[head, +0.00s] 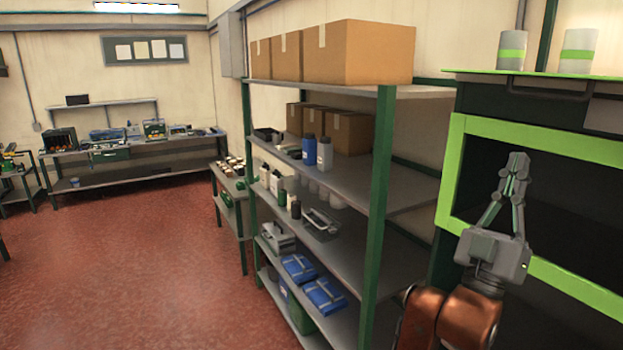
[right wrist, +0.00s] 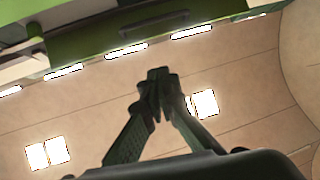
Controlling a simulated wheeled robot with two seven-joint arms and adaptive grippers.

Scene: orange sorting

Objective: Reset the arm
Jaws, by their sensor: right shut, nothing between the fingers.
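My right gripper (head: 517,163) is raised at the right of the head view, pointing up, with its fingers together and nothing between them. It is in front of the green-framed opening of a dark cabinet (head: 457,165). In the right wrist view the closed fingertips (right wrist: 158,77) show against the ceiling and its lights. My copper-coloured right arm comes in from the bottom right. My left gripper is not in view. No oranges show in either view.
A metal shelf unit (head: 385,165) with cardboard boxes (head: 380,52), bottles and blue cases stands left of my right arm. Two cups (head: 512,50) stand on the cabinet top. Workbenches (head: 130,147) line the far wall. The red floor (head: 130,260) at left is clear.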

